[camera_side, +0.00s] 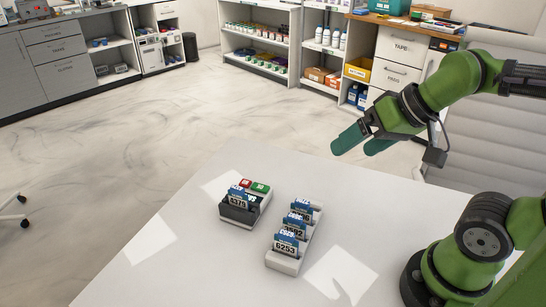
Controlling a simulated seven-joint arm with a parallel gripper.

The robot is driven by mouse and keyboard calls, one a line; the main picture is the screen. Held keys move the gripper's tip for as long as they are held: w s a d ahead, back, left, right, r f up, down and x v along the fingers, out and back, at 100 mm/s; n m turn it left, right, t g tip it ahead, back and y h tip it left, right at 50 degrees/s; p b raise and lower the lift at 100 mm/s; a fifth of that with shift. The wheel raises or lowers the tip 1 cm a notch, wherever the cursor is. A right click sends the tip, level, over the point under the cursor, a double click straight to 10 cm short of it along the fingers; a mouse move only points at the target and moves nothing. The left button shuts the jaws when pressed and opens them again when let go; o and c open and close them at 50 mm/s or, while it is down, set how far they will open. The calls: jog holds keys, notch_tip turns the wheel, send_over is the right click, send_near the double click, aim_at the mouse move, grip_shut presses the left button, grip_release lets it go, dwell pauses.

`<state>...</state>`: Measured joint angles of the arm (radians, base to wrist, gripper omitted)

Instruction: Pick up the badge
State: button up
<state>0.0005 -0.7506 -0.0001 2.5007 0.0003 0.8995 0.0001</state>
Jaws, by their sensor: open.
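Several blue and white numbered badges stand in two holders on the white table. A badge reading 4375 (238,199) stands in the dark holder (237,216) on the left. In the white rack (283,265) to its right, badges stand in a row; the nearest reads 6253 (286,245), with another badge (293,227) behind it. I cannot tell which badge is meant. My gripper (362,145) is open and empty, with teal fingers, above and beyond the table's far right part, apart from both holders.
Red and green blocks (261,187) sit at the back of the dark holder. The white table (190,277) is otherwise clear, with bright light patches. Shelves (262,40) and cabinets (60,58) stand far behind. A light chair back (495,120) is behind my arm.

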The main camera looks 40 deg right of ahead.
jog(key=c, duration=0.7)
jog(key=shift+o, duration=0.2)
jog(key=n+g+h, duration=0.2)
jog(key=n+g, duration=0.5)
jog(key=n, duration=0.1)
send_near(237, 187)
jog(key=shift+n, duration=0.3)
jog(key=f, duration=0.6)
jog(key=shift+s+f, duration=0.2)
jog(key=shift+f, duration=0.1)
jog(key=shift+w+f, duration=0.1)
jog(key=shift+f, duration=1.35)
jog(key=shift+w+f, duration=0.15)
jog(key=shift+f, duration=1.3)
